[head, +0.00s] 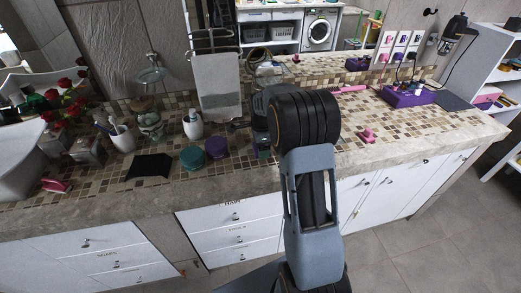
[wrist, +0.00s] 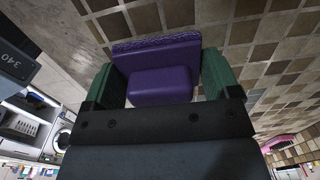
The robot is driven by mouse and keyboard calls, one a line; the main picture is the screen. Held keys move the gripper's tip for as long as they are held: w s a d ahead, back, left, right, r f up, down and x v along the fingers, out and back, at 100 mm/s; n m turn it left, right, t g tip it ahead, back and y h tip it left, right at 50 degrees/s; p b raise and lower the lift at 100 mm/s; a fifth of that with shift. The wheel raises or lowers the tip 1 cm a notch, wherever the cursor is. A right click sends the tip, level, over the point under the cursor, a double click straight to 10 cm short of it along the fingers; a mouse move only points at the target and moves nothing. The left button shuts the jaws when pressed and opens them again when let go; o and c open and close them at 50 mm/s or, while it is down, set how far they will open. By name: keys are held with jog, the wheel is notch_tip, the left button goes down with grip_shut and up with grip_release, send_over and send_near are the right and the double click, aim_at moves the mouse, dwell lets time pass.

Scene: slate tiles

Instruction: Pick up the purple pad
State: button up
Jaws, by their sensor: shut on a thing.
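The purple pad (wrist: 160,86) sits between the two green fingers of my gripper (wrist: 172,72) in the wrist view. The fingers are shut on it, one on each side. A ridged, textured edge shows along its far side. Tiles lie behind it in that view, but I cannot tell whether it touches the counter. In the head view my gripper is mostly hidden behind my arm, above the tiled counter.
The tiled counter (head: 350,133) holds a purple round container (head: 217,147), a teal one (head: 192,157), a black cloth (head: 150,166) and a white cup (head: 193,125). A pink item (head: 367,135) and a purple organizer (head: 406,96) are to the right. A mirror stands behind.

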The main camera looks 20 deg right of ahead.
jog(key=s+r+b, duration=0.2)
jog(key=s+r, duration=0.9)
jog(key=s, duration=0.3)
jog(key=shift+d, duration=0.3)
jog(key=shift+r, duration=0.1)
jog(key=o, duration=0.3)
jog(key=shift+c, duration=1.1)
